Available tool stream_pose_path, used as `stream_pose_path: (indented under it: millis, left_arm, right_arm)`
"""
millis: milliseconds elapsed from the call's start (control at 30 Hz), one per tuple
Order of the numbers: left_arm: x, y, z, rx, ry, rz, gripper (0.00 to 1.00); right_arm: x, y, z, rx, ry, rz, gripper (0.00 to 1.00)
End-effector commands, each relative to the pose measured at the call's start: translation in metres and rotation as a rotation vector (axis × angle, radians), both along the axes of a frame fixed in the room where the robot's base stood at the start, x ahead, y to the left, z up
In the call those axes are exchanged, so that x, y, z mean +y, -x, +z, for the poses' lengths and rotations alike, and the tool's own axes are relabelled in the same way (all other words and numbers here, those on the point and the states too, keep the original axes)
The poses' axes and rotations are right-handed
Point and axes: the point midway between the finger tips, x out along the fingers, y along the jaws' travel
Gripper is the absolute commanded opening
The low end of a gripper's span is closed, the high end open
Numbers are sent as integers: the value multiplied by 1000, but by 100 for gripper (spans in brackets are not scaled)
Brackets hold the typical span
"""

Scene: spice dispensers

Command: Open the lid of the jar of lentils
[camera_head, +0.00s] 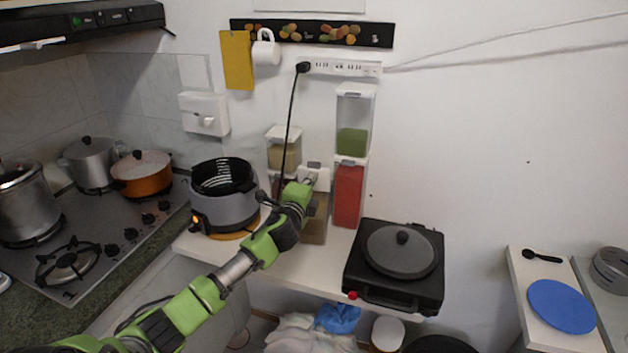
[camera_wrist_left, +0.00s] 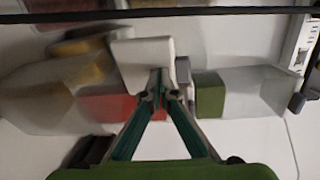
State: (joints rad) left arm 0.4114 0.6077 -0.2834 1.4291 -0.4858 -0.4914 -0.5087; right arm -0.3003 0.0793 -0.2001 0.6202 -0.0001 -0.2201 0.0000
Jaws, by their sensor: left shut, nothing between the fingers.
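Several clear dispensers with white lids stand against the wall; no label tells me which holds lentils. A front jar with brownish contents (camera_head: 315,228) has a white lid (camera_head: 320,171), which also shows in the left wrist view (camera_wrist_left: 140,58). My left gripper (camera_head: 311,181) is shut and empty, its tips at that lid; I cannot tell whether they touch it. Its fingers (camera_wrist_left: 160,92) meet in front of the lid in the wrist view. Behind are a red-filled dispenser (camera_head: 348,195), a green-filled one above it (camera_head: 352,142) and a yellowish one (camera_head: 283,156). My right gripper is out of view.
A grey fryer (camera_head: 222,205) stands left of the jars, close to my left arm. A black hotplate with a lidded pan (camera_head: 402,250) stands to the right. A black cable (camera_head: 290,115) hangs from the power strip (camera_head: 345,68) down past the jars.

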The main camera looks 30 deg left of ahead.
Motion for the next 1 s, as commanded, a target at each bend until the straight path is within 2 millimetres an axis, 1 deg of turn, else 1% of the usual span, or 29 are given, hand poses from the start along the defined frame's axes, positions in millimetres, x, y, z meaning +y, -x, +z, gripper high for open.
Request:
stream_pose_path:
  millis: [433, 533, 667, 1000]
  left_arm:
    - [7, -17, -1, 0, 0, 0, 0]
    - [6, -16, 0, 0, 0, -1, 0]
    - [3, -8, 4, 2, 1, -1, 0]
    - [-10, 23, 13, 2, 2, -2, 0]
  right_arm:
    - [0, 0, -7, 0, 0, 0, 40]
    - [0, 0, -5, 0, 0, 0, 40]
    - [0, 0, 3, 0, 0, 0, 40]
    - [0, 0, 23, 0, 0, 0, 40]
